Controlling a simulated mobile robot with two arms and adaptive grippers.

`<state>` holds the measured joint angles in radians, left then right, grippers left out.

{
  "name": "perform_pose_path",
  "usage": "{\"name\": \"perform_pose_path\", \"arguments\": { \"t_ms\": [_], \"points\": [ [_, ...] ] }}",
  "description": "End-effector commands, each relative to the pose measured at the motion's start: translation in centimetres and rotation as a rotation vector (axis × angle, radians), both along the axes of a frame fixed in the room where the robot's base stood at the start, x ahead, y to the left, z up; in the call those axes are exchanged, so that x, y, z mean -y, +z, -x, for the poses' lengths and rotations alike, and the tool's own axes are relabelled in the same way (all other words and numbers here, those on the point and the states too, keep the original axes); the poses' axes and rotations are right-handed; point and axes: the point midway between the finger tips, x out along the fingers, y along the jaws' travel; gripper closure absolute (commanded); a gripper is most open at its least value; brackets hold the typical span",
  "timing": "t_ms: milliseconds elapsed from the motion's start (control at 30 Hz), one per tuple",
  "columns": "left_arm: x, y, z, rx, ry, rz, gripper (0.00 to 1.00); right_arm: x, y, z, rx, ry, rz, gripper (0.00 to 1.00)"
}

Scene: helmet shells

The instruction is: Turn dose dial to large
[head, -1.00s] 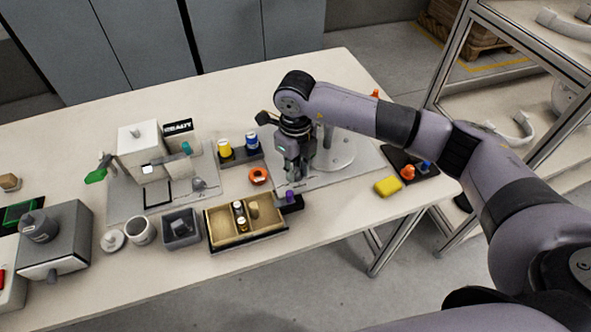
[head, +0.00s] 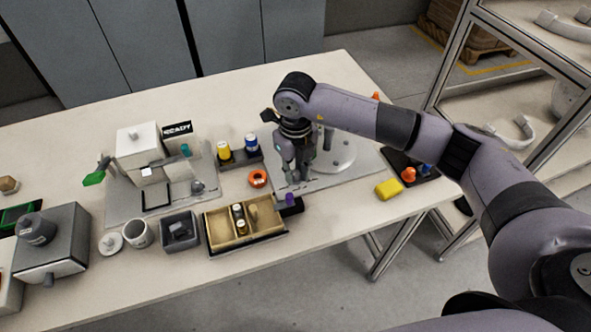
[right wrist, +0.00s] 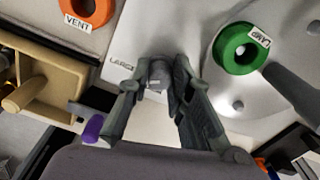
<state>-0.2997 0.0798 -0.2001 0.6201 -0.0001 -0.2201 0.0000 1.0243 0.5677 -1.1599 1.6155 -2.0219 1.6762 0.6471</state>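The dose dial (right wrist: 157,74) is a small grey knob on a pale plate, beside the printed word LARGE (right wrist: 122,63), in the right wrist view. My right gripper (right wrist: 160,86) points down over it, one finger on each side of the knob. The fingers look parted, with a small gap on the left; contact on the right is unclear. In the head view my right gripper (head: 297,180) stands low over the plate (head: 330,178) and hides the dial. My left gripper is not in view.
A tan divided tray (head: 262,240), a purple-topped piece (head: 290,199) and a yellow block (head: 388,189) are close by. Bare table (head: 345,210) lies in front.

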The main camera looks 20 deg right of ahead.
Motion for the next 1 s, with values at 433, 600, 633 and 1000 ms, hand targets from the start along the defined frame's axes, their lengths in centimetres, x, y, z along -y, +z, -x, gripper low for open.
{"name": "perform_pose_path", "arguments": {
  "t_ms": [433,600,633,1000],
  "points": [
    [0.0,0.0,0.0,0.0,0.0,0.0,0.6,0.0,0.0,0.0,0.001,0.0,0.0,0.6],
    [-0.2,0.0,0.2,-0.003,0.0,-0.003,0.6,0.0,0.2,-0.1,0.001,0.0,0.0,0.6],
    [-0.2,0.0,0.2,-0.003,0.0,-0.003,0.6,0.0,0.3,-0.1,0.002,0.0,-0.001,0.6],
    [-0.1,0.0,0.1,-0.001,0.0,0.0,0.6,0.0,7.0,-0.2,0.006,0.001,-0.002,0.6]
  ]
}}
